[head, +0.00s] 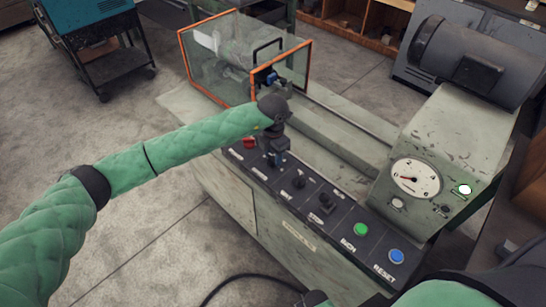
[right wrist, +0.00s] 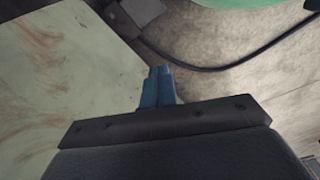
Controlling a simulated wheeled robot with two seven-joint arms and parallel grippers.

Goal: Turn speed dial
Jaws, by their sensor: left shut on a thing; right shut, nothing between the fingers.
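The control panel (head: 340,218) runs along the front of a pale green machine. My left gripper (head: 274,162) points down onto the panel's left part, just right of the red button (head: 249,142). I cannot read the label at that spot. Other dark knobs (head: 299,181) and a switch (head: 326,203) sit further right on the panel. My right gripper (right wrist: 158,85) is shut and empty in the right wrist view, beside a pale worn panel surface (right wrist: 60,85).
A green button (head: 361,229) and a blue button (head: 396,256) are at the panel's right end. A round gauge (head: 416,179) stands above them. An orange-framed clear guard (head: 245,60) is behind my left gripper. A black cable (head: 245,277) lies on the floor.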

